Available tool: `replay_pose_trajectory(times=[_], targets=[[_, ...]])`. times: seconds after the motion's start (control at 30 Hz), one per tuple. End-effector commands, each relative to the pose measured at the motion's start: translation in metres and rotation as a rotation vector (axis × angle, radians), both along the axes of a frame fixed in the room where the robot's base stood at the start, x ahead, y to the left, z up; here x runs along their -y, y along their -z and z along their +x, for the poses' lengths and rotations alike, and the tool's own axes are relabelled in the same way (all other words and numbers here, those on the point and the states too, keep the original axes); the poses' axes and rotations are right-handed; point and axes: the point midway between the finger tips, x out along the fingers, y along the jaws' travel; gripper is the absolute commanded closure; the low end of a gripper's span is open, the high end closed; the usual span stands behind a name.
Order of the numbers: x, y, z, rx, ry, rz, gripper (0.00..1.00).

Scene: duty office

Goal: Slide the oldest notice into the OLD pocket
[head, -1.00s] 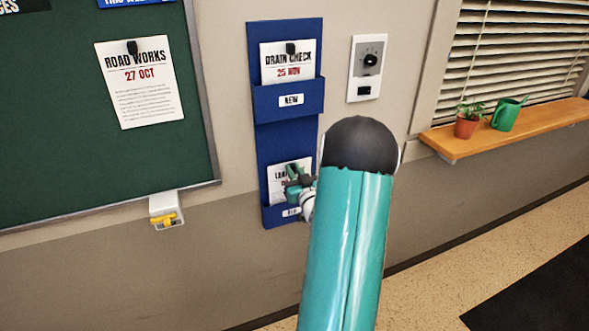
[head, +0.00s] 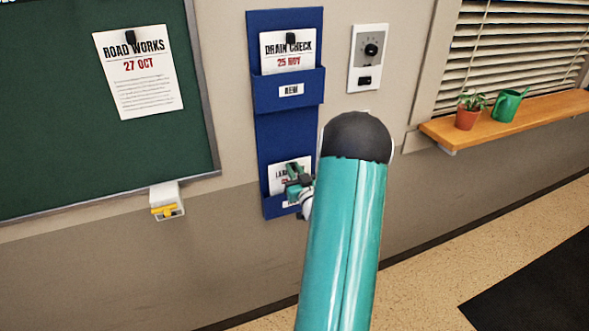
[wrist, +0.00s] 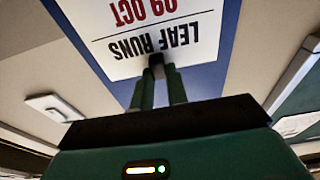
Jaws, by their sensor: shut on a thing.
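The LEAF RUNS notice (head: 276,185), a white sheet dated 09 OCT in the wrist view (wrist: 185,18), stands at the lower pocket (head: 273,208) of the blue wall rack. Its lower part is hidden behind the pocket front. My gripper (head: 295,180) is at its top edge, shut on the black clip (wrist: 156,60) at the heading. My arm and gripper cover the notice's right side and most of the lower pocket's label, which I cannot read. The upper pocket (head: 263,95), labelled NEW, holds the DRAIN CHECK notice (head: 278,60), dated 25 NOV.
A green board (head: 60,150) with the ROAD WORKS notice (head: 145,88), dated 27 OCT, is at left. A white box with a yellow part (head: 166,202) sits below it. A dial panel (head: 368,58) is right of the rack. A wooden sill (head: 520,115) holds a plant and watering can.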

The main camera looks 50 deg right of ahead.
Motion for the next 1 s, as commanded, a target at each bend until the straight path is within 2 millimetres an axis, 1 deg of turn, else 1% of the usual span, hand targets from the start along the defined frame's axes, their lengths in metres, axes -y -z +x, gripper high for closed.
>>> replay_pose_trajectory(times=[0.33, 0.37, 0.4, 0.47, 0.8, 0.87, 1.0], targets=[[0.0, 0.0, 0.0, 0.0, 0.0, 0.0, 1.0], [0.0, 0.0, 0.0, 0.0, 0.0, 0.0, 0.79], [0.0, 0.0, 0.0, 0.0, 0.0, 0.0, 0.71], [0.0, 0.0, 0.0, 0.0, 0.0, 0.0, 0.59], [-0.001, 0.0, -0.002, 0.0, 0.0, 0.0, 0.59], [-0.003, 0.001, -0.006, -0.001, 0.0, 0.001, 0.59], [-0.014, 0.004, -0.023, -0.002, 0.001, 0.001, 0.59]])
